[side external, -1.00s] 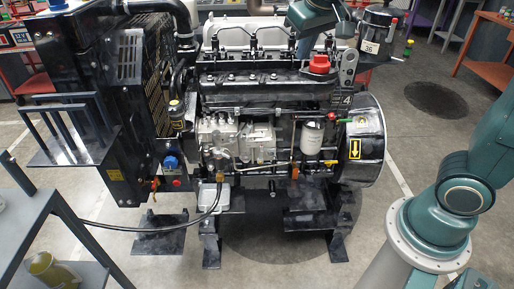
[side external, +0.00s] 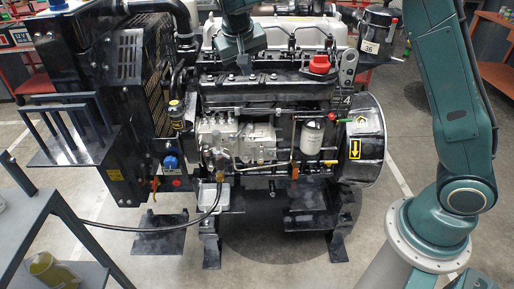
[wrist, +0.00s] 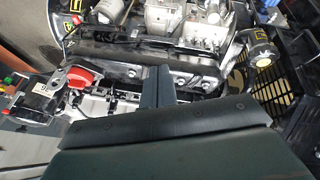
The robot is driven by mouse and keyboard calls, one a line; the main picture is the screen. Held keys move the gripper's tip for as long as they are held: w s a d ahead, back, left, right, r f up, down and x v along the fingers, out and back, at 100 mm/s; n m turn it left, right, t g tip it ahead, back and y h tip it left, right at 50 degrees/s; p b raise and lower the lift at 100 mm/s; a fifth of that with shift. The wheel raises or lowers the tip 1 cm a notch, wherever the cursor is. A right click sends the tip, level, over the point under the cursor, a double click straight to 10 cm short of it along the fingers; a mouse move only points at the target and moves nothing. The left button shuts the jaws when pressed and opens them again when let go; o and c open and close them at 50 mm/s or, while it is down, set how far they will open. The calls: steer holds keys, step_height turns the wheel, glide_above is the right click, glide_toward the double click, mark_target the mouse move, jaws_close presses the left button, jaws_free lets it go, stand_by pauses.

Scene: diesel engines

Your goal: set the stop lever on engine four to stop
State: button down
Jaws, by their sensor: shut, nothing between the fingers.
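Engine four (side external: 270,85) stands in the middle of the side view, with a plate marked 4 (side external: 346,100) on its right end. A small red-knobbed lever (side external: 331,118) sits below that plate, at the end of a thin horizontal rod; I cannot tell for sure that it is the stop lever, nor read its setting. My gripper (side external: 243,68) is over the top left of the engine, well up and left of that knob. In the wrist view my gripper (wrist: 158,72) is shut and empty over the engine's top edge. The lever is not clear there.
A red cap (side external: 319,64) stands up on the engine's top right; it also shows in the wrist view (wrist: 85,78). A white filter (side external: 312,138) is below the lever. The radiator frame (side external: 120,100) blocks the left. A grey cart (side external: 40,205) stands front left.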

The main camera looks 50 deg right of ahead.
steer(key=w+a+f+m+g+h, duration=0.1)
steer(key=w+a+f, duration=0.1)
steer(key=f, duration=0.7)
steer(key=w+a+f+m+g+h, duration=0.1)
steer(key=w+f, duration=0.4)
steer(key=f, duration=0.5)
steer(key=shift+a+f+m+h, duration=0.2)
steer(key=shift+a+m+h, duration=0.15)
steer(key=shift+a, duration=0.5)
steer(key=shift+d, duration=0.1)
steer(key=x, duration=0.9)
steer(key=shift+d+f, duration=0.25)
steer(key=shift+f, duration=0.1)
